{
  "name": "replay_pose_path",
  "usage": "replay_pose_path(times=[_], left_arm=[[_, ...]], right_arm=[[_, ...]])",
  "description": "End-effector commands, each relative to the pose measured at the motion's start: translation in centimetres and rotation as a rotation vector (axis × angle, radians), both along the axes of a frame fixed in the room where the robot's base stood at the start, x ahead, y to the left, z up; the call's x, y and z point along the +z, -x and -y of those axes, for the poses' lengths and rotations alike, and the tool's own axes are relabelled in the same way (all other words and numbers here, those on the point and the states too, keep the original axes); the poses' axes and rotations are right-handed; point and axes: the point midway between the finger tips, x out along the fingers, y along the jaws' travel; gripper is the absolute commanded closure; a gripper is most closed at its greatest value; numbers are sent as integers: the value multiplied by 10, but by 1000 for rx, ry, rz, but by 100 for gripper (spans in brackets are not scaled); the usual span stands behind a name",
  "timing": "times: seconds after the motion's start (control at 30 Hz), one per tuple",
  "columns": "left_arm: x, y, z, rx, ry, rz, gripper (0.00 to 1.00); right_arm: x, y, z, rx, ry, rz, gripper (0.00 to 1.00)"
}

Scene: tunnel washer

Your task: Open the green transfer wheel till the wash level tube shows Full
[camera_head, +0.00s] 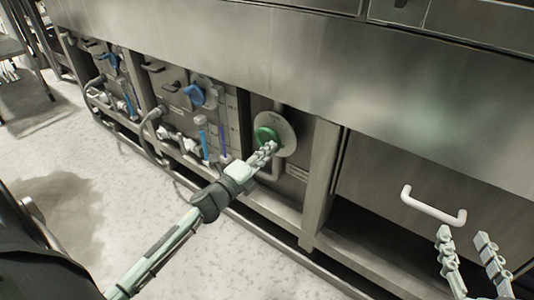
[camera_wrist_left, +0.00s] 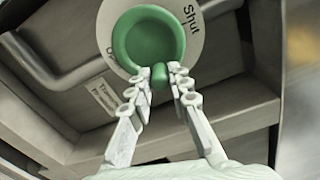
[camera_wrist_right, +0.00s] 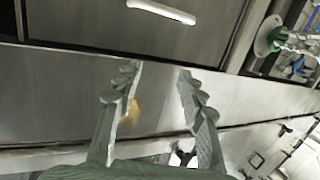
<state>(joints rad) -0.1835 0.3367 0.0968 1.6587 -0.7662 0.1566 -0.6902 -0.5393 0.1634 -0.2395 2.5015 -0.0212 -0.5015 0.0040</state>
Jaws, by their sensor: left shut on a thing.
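The green transfer wheel (camera_head: 265,136) sits on a pale round plate (camera_head: 287,132) on the machine's lower front. In the left wrist view the wheel (camera_wrist_left: 118,40) has a small green knob at its lower rim; the plate reads "Shut" at upper right, and other lettering is partly covered. My left gripper (camera_head: 270,149) is shut on this knob (camera_wrist_left: 158,76). A tube with purple fill (camera_head: 222,138) and a tube with blue fill (camera_head: 204,143) stand left of the wheel; their markings are too small to read. My right gripper (camera_head: 464,238) is open and empty at lower right.
A white bar handle (camera_head: 432,206) is on the panel near my right gripper. Blue valve handles (camera_head: 194,94), pipes and hoses fill the bays to the left. Steel posts (camera_head: 320,180) divide the bays. The pale floor (camera_head: 180,265) in front is clear.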

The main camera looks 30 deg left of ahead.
Motion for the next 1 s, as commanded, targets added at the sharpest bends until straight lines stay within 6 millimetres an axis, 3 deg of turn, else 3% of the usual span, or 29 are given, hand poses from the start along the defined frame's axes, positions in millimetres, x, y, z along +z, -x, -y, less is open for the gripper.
replay_pose_path(times=[0.23,0.63,0.67,0.8,1.0], left_arm=[[-5,1,1,-1,-49,-1,100],[-5,1,0,-1,-54,-2,100],[-5,1,0,-1,-54,-2,80],[-4,1,0,0,-54,-1,63],[-3,0,0,0,-54,1,61]], right_arm=[[13,0,-6,13,-28,59,60],[15,0,-7,14,-32,68,60],[15,0,-7,14,-32,68,60],[15,0,-7,14,-32,68,60],[15,0,-7,14,-31,68,60]])
